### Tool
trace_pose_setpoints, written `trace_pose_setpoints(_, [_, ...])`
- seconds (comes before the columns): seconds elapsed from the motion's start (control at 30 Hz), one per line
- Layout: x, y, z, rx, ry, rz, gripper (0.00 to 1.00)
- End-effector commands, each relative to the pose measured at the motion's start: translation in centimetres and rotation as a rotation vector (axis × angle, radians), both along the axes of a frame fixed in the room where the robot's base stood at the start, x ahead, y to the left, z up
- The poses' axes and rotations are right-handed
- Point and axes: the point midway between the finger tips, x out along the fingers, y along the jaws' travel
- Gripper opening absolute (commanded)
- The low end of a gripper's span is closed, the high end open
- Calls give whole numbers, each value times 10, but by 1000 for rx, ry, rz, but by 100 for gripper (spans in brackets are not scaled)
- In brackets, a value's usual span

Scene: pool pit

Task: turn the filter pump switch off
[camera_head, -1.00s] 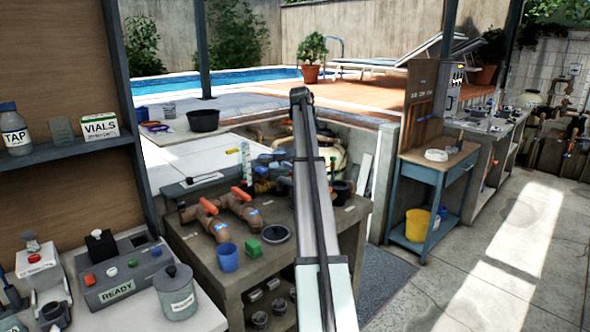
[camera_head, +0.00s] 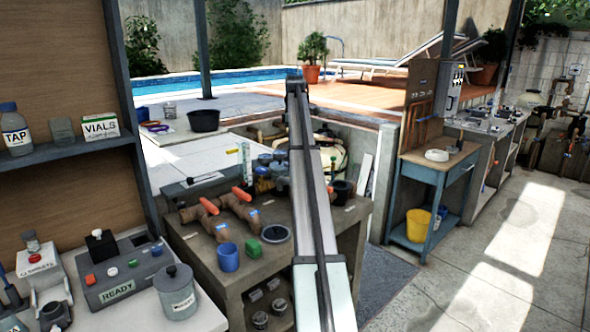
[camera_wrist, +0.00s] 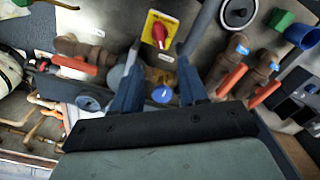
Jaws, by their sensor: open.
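A red rotary switch knob (camera_wrist: 159,31) on a yellow plate shows at the top middle of the wrist view, with a small white label below it. I take it for the filter pump switch. My gripper (camera_wrist: 158,50) is open and empty, its two dark fingers spread to either side of the lower part of the plate in the picture. Whether the fingertips touch anything cannot be told. In the head view my arm covers the switch and the gripper.
Brown pipes with orange handles (camera_head: 209,206) stand on the grey bench (camera_head: 212,268), near a blue cup (camera_head: 228,257), a green block (camera_head: 252,248) and a round dark lid (camera_head: 276,234). In the wrist view a blue round cap (camera_wrist: 162,94) lies between the fingers.

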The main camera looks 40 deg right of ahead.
Motion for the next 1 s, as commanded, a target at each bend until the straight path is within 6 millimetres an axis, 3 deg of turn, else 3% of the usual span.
trace_pose_setpoints(0.4, [-1, 1, -74, 0, 0, -2, 43])
trace_pose_setpoints(0.6, [-1, 0, -101, -1, -1, -3, 43])
trace_pose_setpoints(1.0, [0, 0, -117, -2, -2, -3, 43])
